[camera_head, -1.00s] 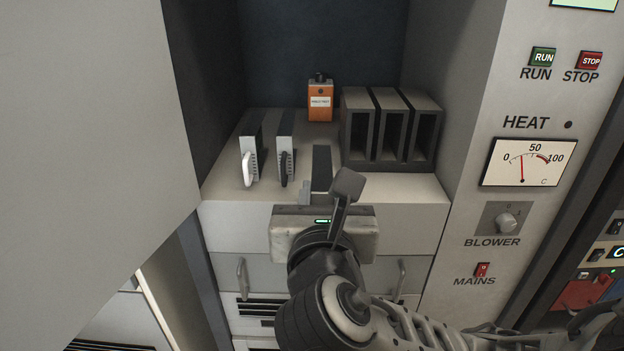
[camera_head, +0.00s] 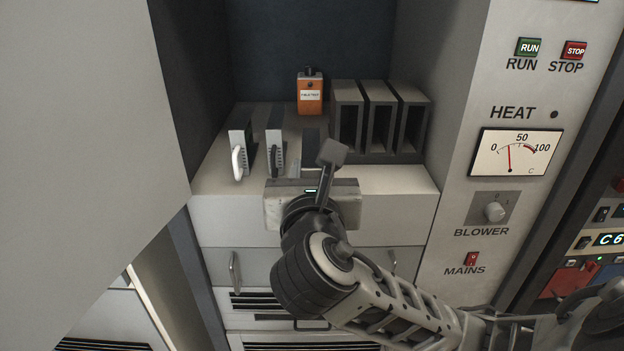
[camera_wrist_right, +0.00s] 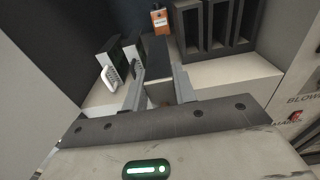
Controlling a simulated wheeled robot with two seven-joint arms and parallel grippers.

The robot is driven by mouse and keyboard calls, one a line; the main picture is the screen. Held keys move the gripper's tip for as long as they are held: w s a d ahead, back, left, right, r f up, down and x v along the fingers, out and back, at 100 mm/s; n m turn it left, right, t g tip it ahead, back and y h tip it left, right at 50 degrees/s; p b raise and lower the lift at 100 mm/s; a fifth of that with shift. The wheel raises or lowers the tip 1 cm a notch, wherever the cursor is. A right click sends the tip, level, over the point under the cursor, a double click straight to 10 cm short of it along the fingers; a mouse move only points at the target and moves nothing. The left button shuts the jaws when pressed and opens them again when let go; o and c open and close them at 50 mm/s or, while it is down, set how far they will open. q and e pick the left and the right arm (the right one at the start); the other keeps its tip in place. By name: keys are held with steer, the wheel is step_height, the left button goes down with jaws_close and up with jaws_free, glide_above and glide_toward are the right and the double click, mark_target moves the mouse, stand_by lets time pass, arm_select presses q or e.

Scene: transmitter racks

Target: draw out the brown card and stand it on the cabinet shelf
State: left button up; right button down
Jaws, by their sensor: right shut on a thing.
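My right gripper (camera_wrist_right: 158,92) is shut on a dark, upright card, the brown card (camera_wrist_right: 156,58); a brownish front shows between the fingers in the wrist view. In the head view the gripper (camera_head: 309,166) is at the cabinet shelf (camera_head: 213,180), over its front edge. Only the card's dark top part (camera_head: 311,140) shows there, behind the gripper; its lower end is hidden, so I cannot tell whether it touches the shelf. It is right of a card with a black handle (camera_head: 275,150) and a card with a white handle (camera_head: 239,150), both upright. My left gripper is not in view.
An orange box (camera_head: 310,96) stands at the back of the shelf. Right of it is a rack with several open, empty slots (camera_head: 379,118). A grey panel (camera_head: 85,120) closes off the left. The control panel with a heat meter (camera_head: 514,153) is on the right.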

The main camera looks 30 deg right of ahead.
steer(key=r+x, duration=0.1)
steer(key=x, duration=1.5)
steer(key=shift+w, duration=0.25)
stand_by(0.4)
steer(key=shift+d, duration=0.1)
steer(key=shift+f, duration=0.7)
stand_by(0.4)
steer(key=c, duration=1)
jaws_free()
steer(key=shift+c, duration=0.2)
steer(key=shift+f, duration=0.1)
steer(key=shift+s, duration=0.1)
steer(key=b+v, duration=0.1)
steer(key=v, duration=1.4)
steer(key=shift+s+a, duration=0.2)
steer(key=shift+s, duration=0.1)
